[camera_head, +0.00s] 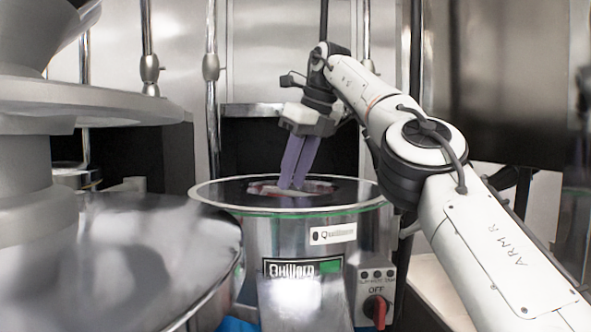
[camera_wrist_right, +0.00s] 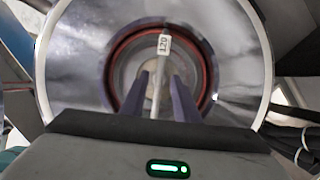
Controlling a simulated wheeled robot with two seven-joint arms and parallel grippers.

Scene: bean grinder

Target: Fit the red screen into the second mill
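The mill (camera_head: 290,240) with the "Quillborn" plates stands in the middle of the head view, with a wide round open top. The red screen, a red ring (camera_wrist_right: 205,75) with a pale bar tagged "120" (camera_wrist_right: 164,44), lies inside the round opening in the right wrist view. In the head view only a little of it (camera_head: 318,187) shows at the mill's top. My right gripper (camera_head: 291,187) points down into the opening. Its purple fingers (camera_wrist_right: 159,78) stand on either side of the bar, with visible gaps. Whether the ring is fully seated cannot be told. My left gripper is out of view.
A large blurred metal body (camera_head: 110,260) fills the left foreground, close beside the mill. The mill's front carries a red knob (camera_head: 377,310) marked OFF. Vertical metal pipes (camera_head: 211,70) and steel panels stand behind.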

